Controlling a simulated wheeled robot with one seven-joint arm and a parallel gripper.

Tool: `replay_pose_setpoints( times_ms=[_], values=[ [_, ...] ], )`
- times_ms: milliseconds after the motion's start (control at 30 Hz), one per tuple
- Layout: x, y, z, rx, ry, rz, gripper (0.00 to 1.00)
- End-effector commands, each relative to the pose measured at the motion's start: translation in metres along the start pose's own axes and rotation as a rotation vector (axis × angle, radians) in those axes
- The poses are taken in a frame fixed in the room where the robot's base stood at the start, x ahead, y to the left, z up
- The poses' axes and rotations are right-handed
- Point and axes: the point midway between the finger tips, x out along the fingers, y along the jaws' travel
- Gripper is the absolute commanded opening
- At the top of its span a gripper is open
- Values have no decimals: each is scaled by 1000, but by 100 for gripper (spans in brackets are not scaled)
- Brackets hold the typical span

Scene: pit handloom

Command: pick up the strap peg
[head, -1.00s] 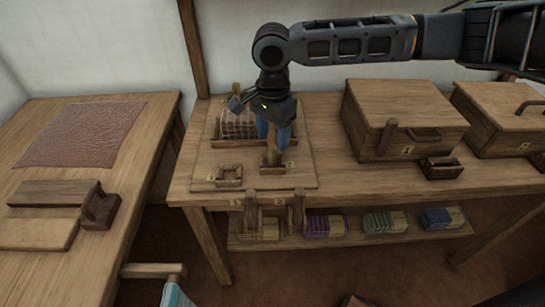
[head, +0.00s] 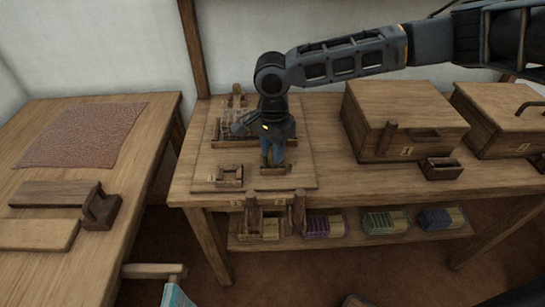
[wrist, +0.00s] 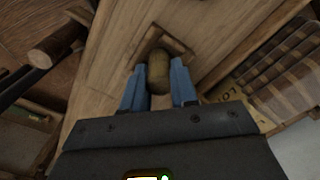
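The strap peg (wrist: 158,72) is a short, rounded, olive-brown peg. In the wrist view it stands between my two blue fingers, its near end toward the camera. Its foot is at a small dark wooden holder (head: 274,170) on the board of the middle bench. My gripper (head: 272,156) points down over this holder, and its fingers (wrist: 158,88) lie along both sides of the peg, with no clear gap showing. They look shut on it. In the head view the fingers hide most of the peg. The peg does not look lifted clear of the holder.
An empty square wooden frame (head: 229,176) lies left of the holder. A tray (head: 222,141) with a patterned bundle stands behind my gripper. A large wooden box (head: 405,112) and a small dark box (head: 440,168) stand to the right. A shelf below holds several coloured bundles.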

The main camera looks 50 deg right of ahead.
Motion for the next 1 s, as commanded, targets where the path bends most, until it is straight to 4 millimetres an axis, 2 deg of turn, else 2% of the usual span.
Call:
replay_pose_setpoints(
  times_ms=[33, 267, 667, 767, 900, 1000],
  values=[
    [0, 0, 0, 0, 0, 0, 22],
    [0, 0, 0, 0, 0, 0, 0],
    [-6, 0, 0, 0, -2, -1, 0],
    [-16, 0, 0, 1, -2, -2, 0],
    [-41, 0, 0, 1, -2, -4, 0],
    [-54, 19, -14, 4, -2, -2, 0]
  ],
)
